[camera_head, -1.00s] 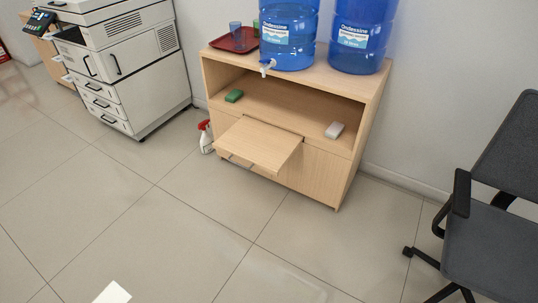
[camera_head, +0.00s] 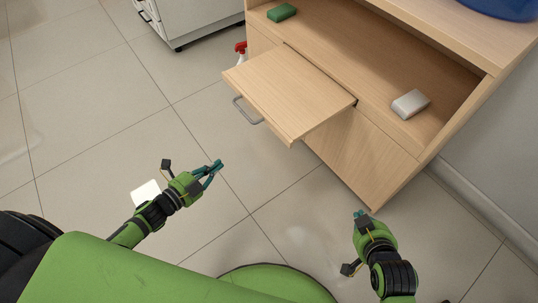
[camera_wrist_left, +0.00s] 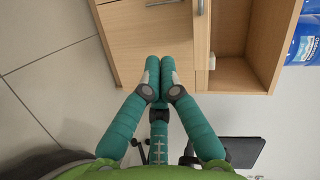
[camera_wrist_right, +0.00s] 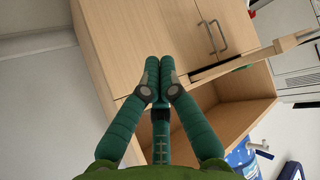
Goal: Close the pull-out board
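The pull-out board (camera_head: 285,95) is a light wood panel sticking well out of the front of the wooden cabinet (camera_head: 388,160), below its open shelf. It also shows nearly edge-on in the right wrist view (camera_wrist_right: 262,54). My left gripper (camera_head: 219,164) is shut and empty, low and in front of the board, apart from it. Its closed fingers (camera_wrist_left: 159,68) fill the middle of the left wrist view. My right gripper (camera_head: 360,214) is shut and empty, right of the board and in front of the cabinet's lower right corner. Its fingertips (camera_wrist_right: 159,66) touch each other in the right wrist view.
A green sponge-like block (camera_head: 282,12) and a pale grey block (camera_head: 410,103) lie on the open shelf. A metal handle (camera_head: 246,111) shows below the board's left side. A red-topped spray bottle (camera_head: 241,47) stands beside the cabinet. The tiled floor in front is clear.

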